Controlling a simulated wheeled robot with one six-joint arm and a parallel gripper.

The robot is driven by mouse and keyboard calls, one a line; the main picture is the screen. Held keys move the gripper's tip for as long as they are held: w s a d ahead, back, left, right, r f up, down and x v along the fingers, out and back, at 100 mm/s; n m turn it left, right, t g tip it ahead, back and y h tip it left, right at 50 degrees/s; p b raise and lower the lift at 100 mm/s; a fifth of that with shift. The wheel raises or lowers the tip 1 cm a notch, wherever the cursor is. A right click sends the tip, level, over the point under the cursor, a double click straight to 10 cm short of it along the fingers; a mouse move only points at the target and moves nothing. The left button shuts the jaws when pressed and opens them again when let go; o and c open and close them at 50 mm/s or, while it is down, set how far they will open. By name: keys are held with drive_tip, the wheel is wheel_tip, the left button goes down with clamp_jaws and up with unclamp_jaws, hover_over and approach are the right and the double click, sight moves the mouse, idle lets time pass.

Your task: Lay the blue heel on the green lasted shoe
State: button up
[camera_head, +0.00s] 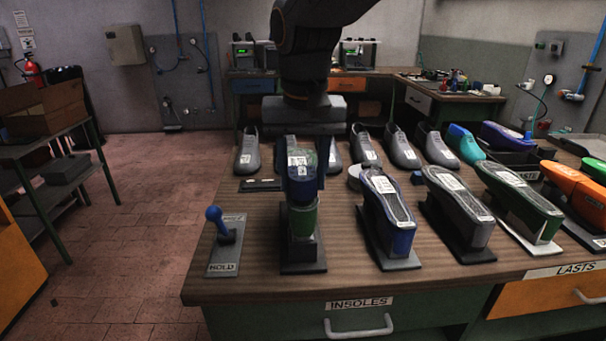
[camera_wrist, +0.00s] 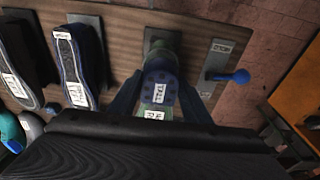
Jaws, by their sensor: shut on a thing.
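The blue heel (camera_head: 304,188) carries a white label and is between the fingers of my gripper (camera_head: 305,165). In the wrist view the blue heel (camera_wrist: 161,77) shows its dotted face with my gripper's fingers (camera_wrist: 161,92) on either side. The green lasted shoe (camera_head: 303,221) stands on a dark stand, directly under the heel. Its green (camera_wrist: 166,42) shows beyond the heel in the wrist view, and a greenish labelled part shows on the near side. The heel looks lined up over the shoe's end. I cannot tell whether they touch.
A blue-handled lever on a HOLD plate (camera_head: 225,245) stands close at left. A blue lasted shoe (camera_head: 388,215) stands close at right, with more lasted shoes beyond it. A row of grey shoes (camera_head: 403,150) is behind.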

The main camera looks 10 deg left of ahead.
drive_tip(key=shift+f, duration=0.6)
idle(0.3)
drive_tip(key=o, duration=1.2)
drive_tip(key=shift+r, duration=0.1)
drive_tip(key=r, duration=0.5)
drive_tip(key=s+r+b, duration=0.1)
drive_tip(key=r, duration=0.1)
drive_tip(key=shift+d+r, duration=0.15)
drive_tip(key=shift+r, duration=0.1)
drive_tip(key=shift+s+d, duration=0.1)
